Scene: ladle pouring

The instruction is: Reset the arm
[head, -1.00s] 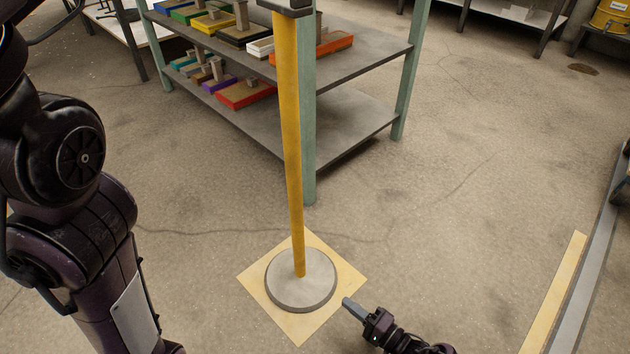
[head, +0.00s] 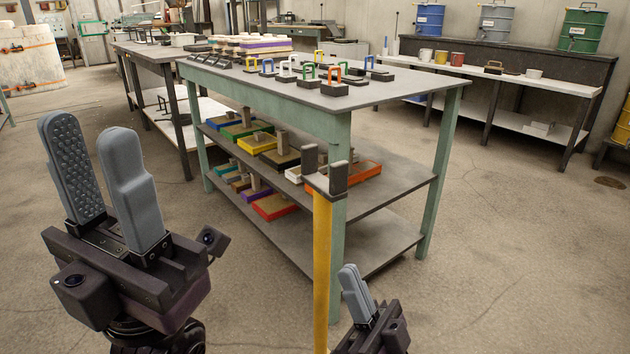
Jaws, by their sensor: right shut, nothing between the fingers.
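My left gripper (head: 88,130) is raised at the left of the head view. Its two grey fingers point up and stand apart with nothing between them. My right gripper (head: 350,276) is low at the bottom centre, fingers up and shut, with nothing in it. It is just right of a yellow post (head: 322,265) in the picture. The post has a dark forked holder (head: 327,180) on top, with nothing resting in it that I can see. The lower parts of both arms are mostly out of view.
A green-legged table (head: 440,180) stands ahead, with small handled blocks on top and coloured trays (head: 268,142) on its shelf. A white bench (head: 480,72) at the back holds cups, with drums (head: 496,25) behind. Open floor (head: 520,250) lies to the right.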

